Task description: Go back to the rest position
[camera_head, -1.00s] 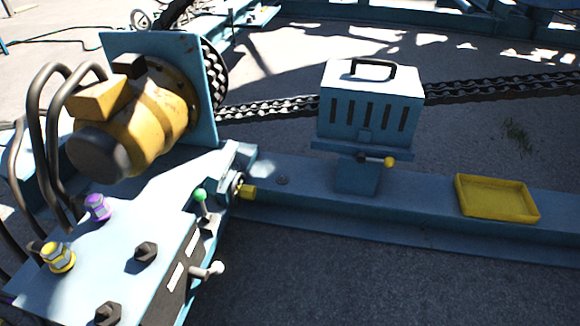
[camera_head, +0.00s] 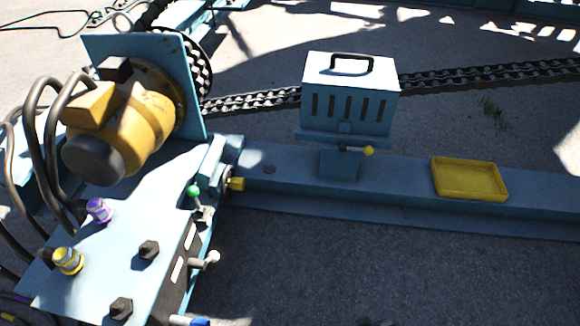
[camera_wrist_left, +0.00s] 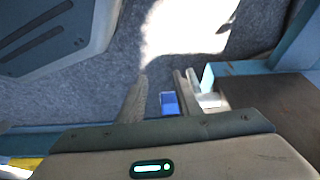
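My left gripper (camera_wrist_left: 162,84) shows only in the left wrist view. Its two fingers are spread apart and nothing is clamped between them. A blue-tipped handle (camera_wrist_left: 169,103) shows in the gap between the fingers. How far beyond them it lies is hard to tell. What looks like the same blue handle (camera_head: 191,321) is at the bottom edge of the head view, on the side of the valve block (camera_head: 95,275). Neither of my grippers shows in the head view, and my right gripper is in no frame.
The valve block carries levers with a green knob (camera_head: 193,191) and a white knob (camera_head: 213,256). A yellow motor (camera_head: 125,130) with thick hoses stands behind it. A slotted blue box (camera_head: 350,95) and a yellow tray (camera_head: 470,179) are on the long beam (camera_head: 400,195). Bare ground lies in front.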

